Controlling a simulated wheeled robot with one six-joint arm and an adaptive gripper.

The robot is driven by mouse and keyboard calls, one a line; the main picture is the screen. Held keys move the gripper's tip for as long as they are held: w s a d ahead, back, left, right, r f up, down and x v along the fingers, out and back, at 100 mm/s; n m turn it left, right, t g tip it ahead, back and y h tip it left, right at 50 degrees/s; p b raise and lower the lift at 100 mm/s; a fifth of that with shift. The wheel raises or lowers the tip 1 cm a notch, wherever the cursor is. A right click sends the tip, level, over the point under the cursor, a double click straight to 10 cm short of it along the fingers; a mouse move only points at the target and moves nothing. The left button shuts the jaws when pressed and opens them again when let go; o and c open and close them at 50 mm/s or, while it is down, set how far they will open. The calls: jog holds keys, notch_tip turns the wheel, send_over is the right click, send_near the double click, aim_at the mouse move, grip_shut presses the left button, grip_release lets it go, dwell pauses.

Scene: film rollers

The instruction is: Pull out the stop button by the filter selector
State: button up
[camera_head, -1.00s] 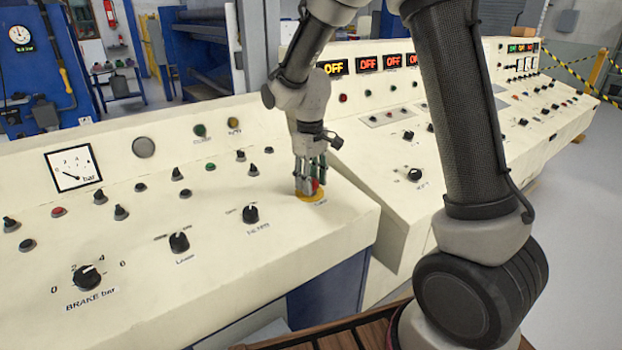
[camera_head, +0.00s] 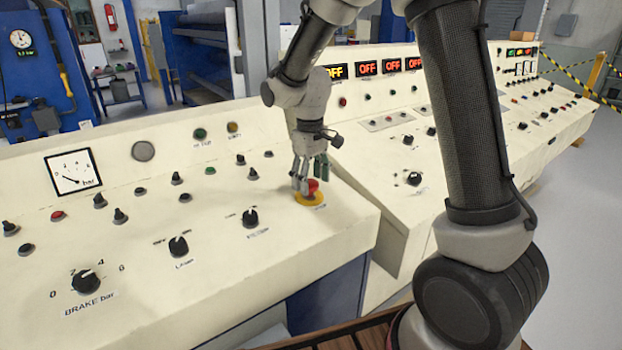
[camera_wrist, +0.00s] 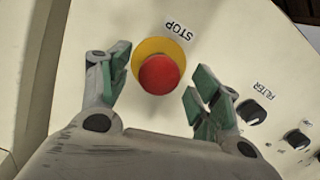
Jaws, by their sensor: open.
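The red stop button (camera_head: 313,187) on its yellow disc (camera_head: 308,199) sits near the right end of the left console. In the wrist view the red button (camera_wrist: 159,74) lies a little beyond and between my fingertips, with the STOP label beside it. The filter selector (camera_head: 250,217), a black knob, is to its left; it also shows in the wrist view (camera_wrist: 251,111). My gripper (camera_head: 310,178) is just above the button, its fingers apart and empty. In the wrist view its green-padded fingers (camera_wrist: 158,90) stand on both sides of the button, apparently not touching it.
The lamp selector (camera_head: 179,245) and brake knob (camera_head: 86,281) stand further left on the same panel. Small knobs and buttons line the panel behind. A second console (camera_head: 420,180) with lit OFF displays stands to the right, past a gap.

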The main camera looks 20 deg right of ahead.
aim_at(310, 183)
jog(key=shift+r, duration=0.1)
notch_tip(310, 183, up, 12)
dwell(0.4)
jog(key=shift+a, duration=0.1)
